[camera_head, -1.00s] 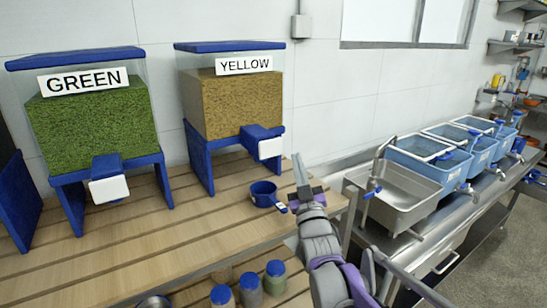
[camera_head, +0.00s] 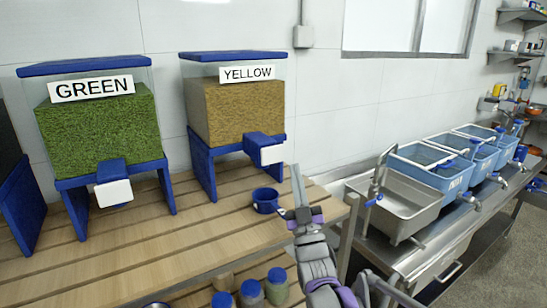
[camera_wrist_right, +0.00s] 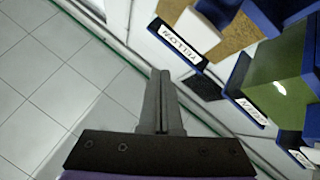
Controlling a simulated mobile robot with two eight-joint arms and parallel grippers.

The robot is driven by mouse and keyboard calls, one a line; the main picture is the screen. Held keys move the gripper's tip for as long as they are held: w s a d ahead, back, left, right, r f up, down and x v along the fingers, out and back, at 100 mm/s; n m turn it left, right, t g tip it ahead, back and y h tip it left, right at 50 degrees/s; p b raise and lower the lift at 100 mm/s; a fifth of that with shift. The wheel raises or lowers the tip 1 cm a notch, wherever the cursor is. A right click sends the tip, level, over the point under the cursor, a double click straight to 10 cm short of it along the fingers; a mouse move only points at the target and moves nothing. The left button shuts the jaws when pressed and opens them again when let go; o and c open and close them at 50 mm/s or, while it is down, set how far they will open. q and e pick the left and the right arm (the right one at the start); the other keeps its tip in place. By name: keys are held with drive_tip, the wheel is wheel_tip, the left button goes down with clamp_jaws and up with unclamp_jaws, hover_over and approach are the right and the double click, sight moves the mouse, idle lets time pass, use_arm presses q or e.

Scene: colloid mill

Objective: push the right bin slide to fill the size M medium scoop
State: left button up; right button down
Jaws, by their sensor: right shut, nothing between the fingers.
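The right bin (camera_head: 240,110), labelled YELLOW, holds yellow-brown grains and stands on blue legs on the wooden table. Its slide (camera_head: 268,150) is a blue block with a white front plate, low on the bin's front. A small blue scoop (camera_head: 265,199) stands upright on the table below the slide; its size mark cannot be read. My right gripper (camera_head: 296,172) is shut and empty, just right of the scoop and slide, fingers pointing up in the head view. Its closed fingers also show in the right wrist view (camera_wrist_right: 160,85). My left gripper is not in view.
The GREEN bin (camera_head: 100,130) stands to the left with its own slide (camera_head: 113,184). Several blue-lidded jars (camera_head: 251,293) stand at the front, below the tabletop. A steel sink (camera_head: 400,205) and several blue basins (camera_head: 435,170) lie to the right. The tabletop (camera_head: 150,240) has clear room.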

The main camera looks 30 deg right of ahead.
sight(275, 154)
drive_tip(key=w, duration=0.6)
drive_tip(key=shift+w+a, duration=0.15)
drive_tip(key=shift+a, duration=0.1)
idle(1.8)
drive_tip(key=shift+w, duration=0.45)
drive_tip(key=shift+w+a, duration=0.1)
drive_tip(key=shift+w, duration=0.8)
idle(1.1)
drive_tip(key=shift+s, duration=1.35)
drive_tip(key=shift+s, duration=0.1)
drive_tip(key=shift+s+d+p, duration=0.15)
drive_tip(key=shift+s+p, duration=0.05)
drive_tip(key=shift+s, duration=1)
drive_tip(key=shift+s+d+p, duration=0.15)
drive_tip(key=shift+s, duration=1.05)
